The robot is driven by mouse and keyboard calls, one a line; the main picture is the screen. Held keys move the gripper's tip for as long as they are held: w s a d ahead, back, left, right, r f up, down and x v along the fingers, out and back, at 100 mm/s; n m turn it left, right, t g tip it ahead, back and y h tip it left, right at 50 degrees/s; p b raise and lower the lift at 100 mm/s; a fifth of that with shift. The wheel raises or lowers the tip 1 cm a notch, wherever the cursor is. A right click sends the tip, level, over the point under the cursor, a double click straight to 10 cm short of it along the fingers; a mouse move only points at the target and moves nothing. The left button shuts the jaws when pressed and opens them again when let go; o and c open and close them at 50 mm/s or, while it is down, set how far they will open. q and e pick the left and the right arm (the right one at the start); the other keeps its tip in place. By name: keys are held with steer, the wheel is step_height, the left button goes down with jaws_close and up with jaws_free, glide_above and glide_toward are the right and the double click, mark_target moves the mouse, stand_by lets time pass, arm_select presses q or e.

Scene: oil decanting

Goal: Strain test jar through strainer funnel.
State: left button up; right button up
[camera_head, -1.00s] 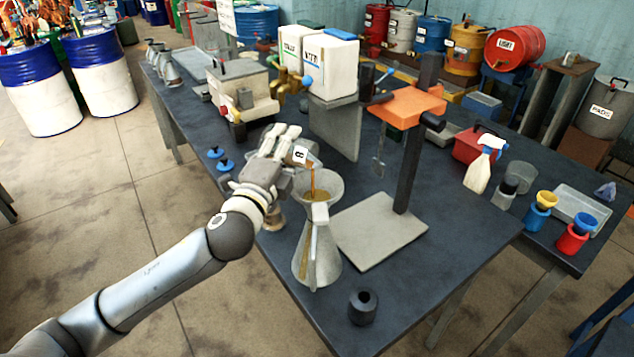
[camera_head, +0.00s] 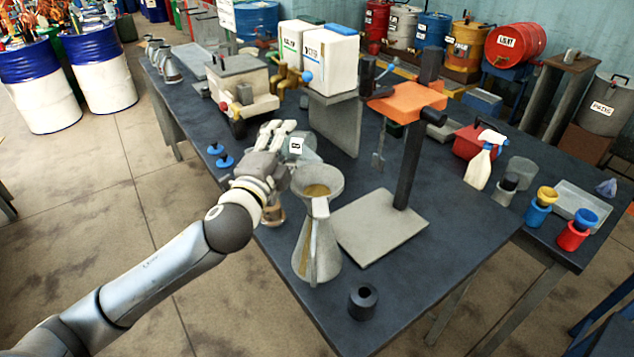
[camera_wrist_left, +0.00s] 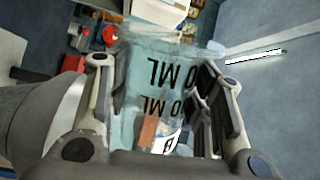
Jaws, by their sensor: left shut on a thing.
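My left gripper (camera_head: 280,145) is shut on a clear test jar (camera_head: 300,148) with a label marked "B". In the left wrist view the jar (camera_wrist_left: 160,80) sits between both fingers of the gripper (camera_wrist_left: 160,110), with "ML" markings on its wall; it looks empty or nearly so. The jar is just above and behind the funnel's rim. The strainer funnel (camera_head: 332,182) sits in the mouth of a grey conical flask (camera_head: 318,255) and has brown oil in its bowl. A brown streak shows down the flask's side. My right gripper is not in view.
A small dark ring-shaped block (camera_head: 363,303) lies in front. Two blue-topped stoppers (camera_head: 224,160) lie left of the gripper. The dark bench (camera_head: 455,235) is clear at right front.

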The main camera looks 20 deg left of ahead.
arm_select(q)
steer(key=shift+w+a+f+n+b, duration=0.1)
steer(key=shift+a+f+n+b, duration=0.25)
steer(key=shift+a+n+b, duration=0.4)
steer(key=shift+d+f+n, duration=0.1)
steer(key=shift+f+n, duration=0.1)
steer(key=shift+n, duration=0.55)
steer(key=shift+n+g+p, duration=0.3)
steer(key=shift+n+p, duration=0.05)
steer(key=shift+n, duration=0.25)
steer(key=r+n+p, duration=0.1)
steer(key=n+p, duration=0.1)
steer(key=r+n+p, duration=0.1)
steer(key=n+p, duration=0.1)
steer(key=shift+d+g+p, duration=0.15)
steer(key=shift+g+p, duration=0.25)
steer(key=f+n, duration=0.1)
steer(key=a+f+n, duration=0.1)
steer(key=f+n, duration=0.1)
steer(key=shift+w+a+f, duration=0.15)
steer(key=shift+a+f, duration=0.05)
steer(key=shift+a, duration=0.2)
step_height(320, 180, down, 8)
steer(key=a+n+h+b, duration=0.1)
steer(key=n, duration=0.3)
steer(key=shift+w+a+r+g+b, duration=0.15)
steer(key=shift+a+g+b, duration=0.2)
steer(key=shift+a+g, duration=0.05)
